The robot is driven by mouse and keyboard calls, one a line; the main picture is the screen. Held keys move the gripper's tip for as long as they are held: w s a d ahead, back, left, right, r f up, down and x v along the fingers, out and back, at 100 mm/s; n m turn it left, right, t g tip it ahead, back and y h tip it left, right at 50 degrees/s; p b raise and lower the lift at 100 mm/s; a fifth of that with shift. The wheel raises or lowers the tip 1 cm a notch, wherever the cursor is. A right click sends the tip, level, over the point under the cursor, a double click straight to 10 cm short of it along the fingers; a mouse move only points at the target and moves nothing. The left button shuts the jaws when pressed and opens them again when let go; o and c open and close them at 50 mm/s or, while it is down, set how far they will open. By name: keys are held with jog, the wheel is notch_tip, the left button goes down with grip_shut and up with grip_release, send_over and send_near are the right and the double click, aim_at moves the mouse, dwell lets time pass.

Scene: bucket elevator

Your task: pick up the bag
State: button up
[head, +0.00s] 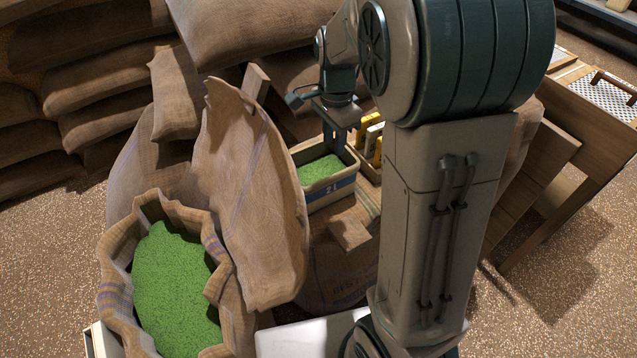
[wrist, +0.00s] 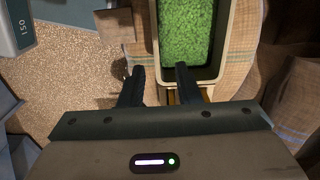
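Several burlap bags are in view, and I cannot tell which one the task means. A large open burlap bag (head: 112,268) full of green grains stands at the lower left in the head view. A burlap bag (head: 180,92) leans upright behind it. Full bags (head: 95,85) are stacked at the back left. My gripper (head: 343,133) points down near the far end of a bin of green grains. In the wrist view my gripper (wrist: 160,72) is open, its two fingers apart near the bin's left corner, with nothing visibly held. Whether the fingers touch the bin is unclear.
The bin (head: 333,193) rests on a burlap surface, with yellow and white items (head: 372,137) beside it. A small brown block-like piece (head: 350,234) lies in front. A wooden table (head: 590,100) stands at the right. The speckled floor (head: 565,265) is clear at the lower right.

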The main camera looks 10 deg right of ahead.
jog(key=shift+s+f+b, duration=0.15)
jog(key=shift+f+b, duration=0.2)
jog(key=shift+f, duration=3.2)
jog(key=shift+s+f+b, duration=0.15)
jog(key=shift+f+b, duration=0.2)
jog(key=shift+f, duration=3.2)
grip_shut()
jog(key=shift+r, duration=0.1)
